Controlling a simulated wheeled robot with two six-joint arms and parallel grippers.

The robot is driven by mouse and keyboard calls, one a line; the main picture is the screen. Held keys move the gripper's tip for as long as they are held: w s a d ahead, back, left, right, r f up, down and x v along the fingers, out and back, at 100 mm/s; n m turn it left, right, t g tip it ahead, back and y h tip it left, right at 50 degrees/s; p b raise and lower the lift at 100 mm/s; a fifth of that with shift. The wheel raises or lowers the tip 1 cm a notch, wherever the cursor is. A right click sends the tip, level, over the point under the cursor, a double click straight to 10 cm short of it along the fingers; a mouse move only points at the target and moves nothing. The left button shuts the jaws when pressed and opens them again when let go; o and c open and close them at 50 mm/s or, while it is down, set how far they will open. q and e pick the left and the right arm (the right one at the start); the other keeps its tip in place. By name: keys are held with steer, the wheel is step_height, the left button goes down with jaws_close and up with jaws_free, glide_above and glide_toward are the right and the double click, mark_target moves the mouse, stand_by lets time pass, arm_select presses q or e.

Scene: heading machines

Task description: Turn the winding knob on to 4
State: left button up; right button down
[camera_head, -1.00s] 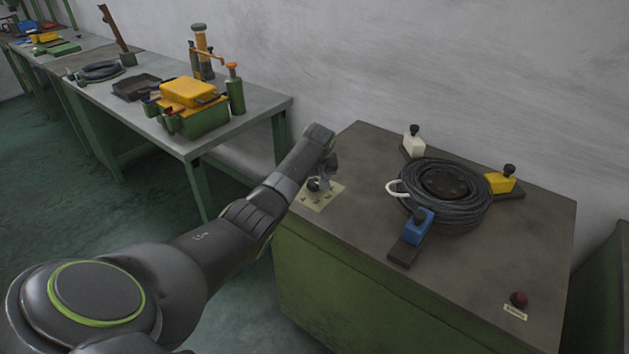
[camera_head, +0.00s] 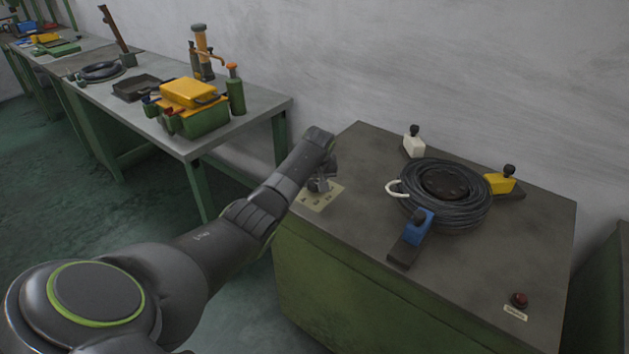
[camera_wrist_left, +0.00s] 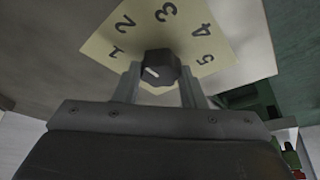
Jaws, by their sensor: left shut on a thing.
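The winding knob (camera_wrist_left: 160,68) is small, black and faceted, with a white pointer line on its left side. It stands on a cream label (camera_wrist_left: 182,35) printed with 1 to 5 in an arc. The line slants toward the lower left, on the side of the 1 and away from the 4. My left gripper (camera_wrist_left: 160,84) is shut on the knob, one finger on each side. In the head view the label (camera_head: 322,200) lies at the left corner of the machine top, and my left gripper (camera_head: 320,184) reaches down over it, largely hiding the knob. My right gripper is out of view.
On the machine top (camera_head: 350,235), a black cable coil (camera_head: 470,200) sits among white (camera_head: 413,142), yellow (camera_head: 499,183) and blue (camera_head: 417,226) clamps. A red button (camera_head: 519,299) is at the front right. A workbench (camera_head: 265,108) with a toolbox (camera_head: 205,118) stands behind my arm.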

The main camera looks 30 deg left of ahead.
arm_select(q)
steer(key=shift+r+m+h+p, duration=0.15)
steer(key=shift+m+h+p, duration=0.15)
steer(key=shift+m+p, duration=0.6)
steer(key=shift+a+m+t+h+p, duration=0.1)
steer(key=shift+m+t+h+p, duration=0.2)
steer(key=shift+m+p, duration=0.35)
steer(key=shift+m+h, duration=0.3)
steer(key=shift+m, duration=0.75)
steer(key=m, duration=0.1)
steer(key=m+h, duration=0.1)
steer(key=shift+a+f+m+t, duration=0.2)
steer(key=shift+m+t, duration=0.1)
steer(key=shift+m, duration=0.1)
steer(key=m+h+b, duration=0.1)
steer(key=m+b, duration=0.1)
steer(key=shift+f+m, duration=0.1)
steer(key=shift+m, duration=0.2)
steer(key=m+h+b, duration=0.1)
steer(key=m+b, duration=0.1)
steer(key=b, duration=0.1)
steer(key=m+g+h+b, duration=0.1)
steer(key=m+b, duration=0.2)
steer(key=b, duration=0.1)
steer(key=shift+w+a+m, duration=0.1)
steer(key=shift+m, duration=0.2)
steer(key=shift+m+g+b, duration=0.3)
steer(key=shift+m+b, duration=0.5)
steer(key=shift+b, duration=0.2)
